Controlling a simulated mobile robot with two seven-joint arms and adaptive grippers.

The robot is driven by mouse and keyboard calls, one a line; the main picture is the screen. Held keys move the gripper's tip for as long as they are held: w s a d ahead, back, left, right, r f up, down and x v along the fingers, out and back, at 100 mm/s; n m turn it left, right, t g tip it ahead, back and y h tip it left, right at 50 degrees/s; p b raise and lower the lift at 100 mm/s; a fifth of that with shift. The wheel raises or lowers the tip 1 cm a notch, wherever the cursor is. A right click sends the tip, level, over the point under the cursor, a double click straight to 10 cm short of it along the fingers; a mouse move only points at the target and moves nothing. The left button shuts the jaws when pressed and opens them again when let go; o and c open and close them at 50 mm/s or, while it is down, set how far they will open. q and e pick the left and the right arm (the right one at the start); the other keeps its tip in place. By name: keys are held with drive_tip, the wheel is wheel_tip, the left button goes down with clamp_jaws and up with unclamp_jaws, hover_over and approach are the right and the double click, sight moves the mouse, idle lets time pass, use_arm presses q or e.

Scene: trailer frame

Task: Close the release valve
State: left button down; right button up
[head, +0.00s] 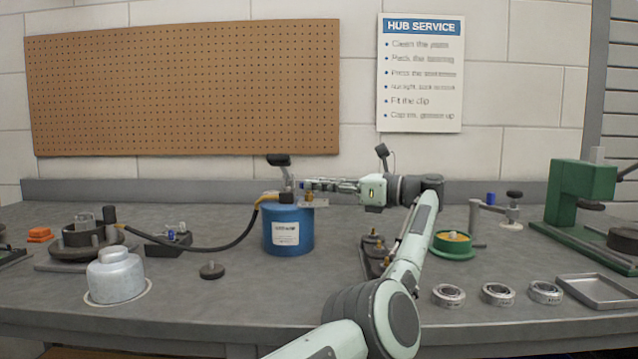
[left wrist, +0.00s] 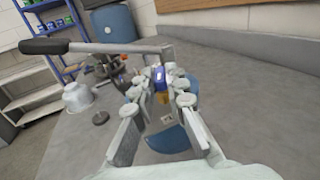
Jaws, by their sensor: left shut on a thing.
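A blue canister (head: 288,240) with a pale label stands upright on the bench, and its blue body also shows under my fingers in the left wrist view (left wrist: 172,140). A small blue release valve knob (left wrist: 160,75) sits above a brass fitting on the canister's top. My left gripper (head: 306,186) reaches in from the right above the canister. In the left wrist view its fingers (left wrist: 160,84) are shut on the blue knob, one on each side. The canister's lever with a black grip (left wrist: 44,46) stands beyond the fingers. My right gripper is out of view.
A black hose (head: 235,240) runs from the canister to a hub (head: 92,237) at left. A grey jar (head: 115,277) and a dark cap (head: 212,270) stand in front. Bearing rings (head: 498,294), a tray (head: 600,291) and a green press (head: 580,195) are at right.

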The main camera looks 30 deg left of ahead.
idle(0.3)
use_arm(q)
drive_tip(key=c, duration=1.5)
unclamp_jaws()
drive_tip(key=shift+c, duration=0.2)
wheel_tip(320, 180, up, 10)
